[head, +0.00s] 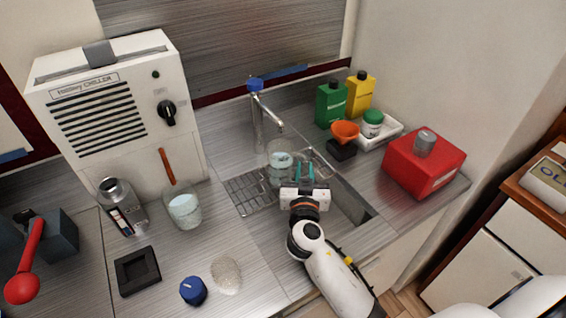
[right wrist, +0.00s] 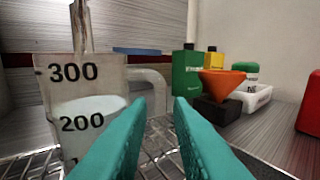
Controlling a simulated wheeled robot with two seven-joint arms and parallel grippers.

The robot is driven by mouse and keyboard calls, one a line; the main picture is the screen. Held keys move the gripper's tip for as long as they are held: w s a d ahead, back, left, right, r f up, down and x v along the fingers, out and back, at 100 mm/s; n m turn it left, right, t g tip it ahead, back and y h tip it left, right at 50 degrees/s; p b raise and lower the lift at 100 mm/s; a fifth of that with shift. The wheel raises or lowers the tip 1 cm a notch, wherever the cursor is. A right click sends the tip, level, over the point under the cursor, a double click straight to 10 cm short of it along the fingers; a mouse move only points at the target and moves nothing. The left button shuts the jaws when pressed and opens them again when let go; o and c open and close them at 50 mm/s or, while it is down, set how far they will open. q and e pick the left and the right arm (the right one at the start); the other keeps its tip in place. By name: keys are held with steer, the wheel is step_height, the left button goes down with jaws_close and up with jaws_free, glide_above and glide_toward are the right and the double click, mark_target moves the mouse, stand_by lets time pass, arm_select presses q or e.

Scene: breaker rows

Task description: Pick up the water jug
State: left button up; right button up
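The water jug (head: 279,165) is a clear vessel with pale water in it, standing upright on the wire rack over the sink under the tap. In the right wrist view the jug (right wrist: 85,100) is on the left, with black 300 and 200 marks and a clear handle (right wrist: 157,80) on its right side. My right gripper (head: 305,172) has teal fingers, apart and empty, just right of the jug. In the right wrist view its fingertips (right wrist: 160,102) stand apart in front of the handle; whether they reach around it I cannot tell. My left gripper is not in view.
The tap (head: 262,108) rises behind the jug. Green (head: 331,104) and yellow (head: 360,94) bottles, an orange funnel (head: 344,131) and a red box (head: 424,162) stand to the right. A beaker (head: 183,207) and the white chiller (head: 115,115) stand left. The sink (head: 350,204) is open in front.

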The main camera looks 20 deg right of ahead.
mark_target(305, 165)
steer(key=shift+w+d+r, duration=0.2)
steer(key=shift+w, duration=0.15)
steer(key=p+x, duration=0.1)
steer(key=x, duration=0.3)
steer(key=shift+f, duration=0.15)
steer(key=shift+c, duration=0.6)
jaws_close()
